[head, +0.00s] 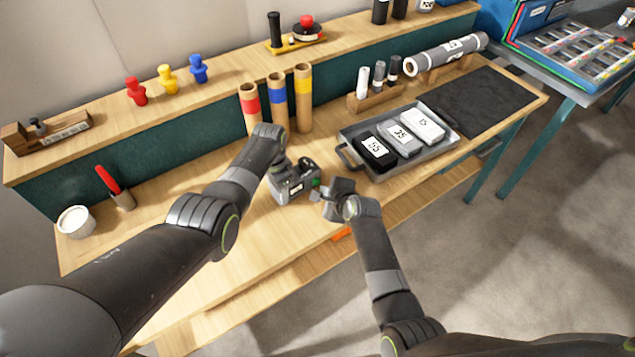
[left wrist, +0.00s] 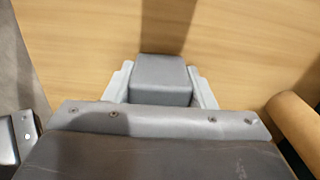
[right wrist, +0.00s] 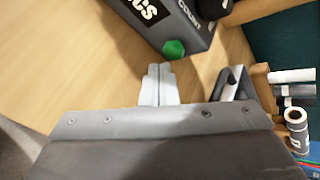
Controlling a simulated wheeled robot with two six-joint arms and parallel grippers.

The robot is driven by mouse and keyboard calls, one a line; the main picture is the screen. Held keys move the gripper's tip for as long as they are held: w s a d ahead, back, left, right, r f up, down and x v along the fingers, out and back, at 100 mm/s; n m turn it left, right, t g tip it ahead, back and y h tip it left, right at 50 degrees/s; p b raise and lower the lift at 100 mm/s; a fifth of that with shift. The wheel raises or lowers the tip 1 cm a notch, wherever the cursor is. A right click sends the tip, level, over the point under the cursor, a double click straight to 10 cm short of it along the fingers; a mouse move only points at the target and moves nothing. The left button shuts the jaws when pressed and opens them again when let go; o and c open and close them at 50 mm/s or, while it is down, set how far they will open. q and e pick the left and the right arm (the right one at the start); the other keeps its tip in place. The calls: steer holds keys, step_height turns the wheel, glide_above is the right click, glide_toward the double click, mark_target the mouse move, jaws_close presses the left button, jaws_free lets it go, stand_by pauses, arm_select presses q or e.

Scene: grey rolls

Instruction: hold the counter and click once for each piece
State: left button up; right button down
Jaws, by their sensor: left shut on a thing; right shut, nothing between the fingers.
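The counter (head: 290,190) is a grey box with a label and a green button (head: 316,183) on its right side. My left gripper (head: 281,168) is shut on the counter at the bench's front part. In the left wrist view a grey part of the counter (left wrist: 160,80) sits between the fingers. My right gripper (head: 324,195) is shut and empty, just right of the counter. In the right wrist view the closed fingertips (right wrist: 160,84) are near the green button (right wrist: 174,49), with a small gap visible. Part of the counter is hidden by my left gripper.
A tray (head: 428,157) with several labelled boxes stands right of the counter. Behind are tall cardboard tubes (head: 277,104) and a rack (head: 374,100) with small white, grey and black rolls. A large grey roll (head: 446,53) lies behind a dark mat (head: 482,100). A white cup (head: 76,222) stands at left.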

steer(key=shift+w+a, duration=0.2)
steer(key=shift+w, duration=0.05)
steer(key=shift+w+a, duration=0.3)
steer(key=shift+w, duration=0.15)
stand_by(0.7)
steer(key=shift+s+d, duration=0.1)
steer(key=shift+s, duration=0.05)
steer(key=shift+s+d, duration=0.45)
steer(key=shift+s, duration=0.25)
steer(key=shift+s+d, duration=0.7)
steer(key=shift+s, duration=0.35)
steer(key=shift+s+d, duration=0.7)
steer(key=shift+s, duration=0.3)
arm_select(q)
steer(key=o, duration=1.2)
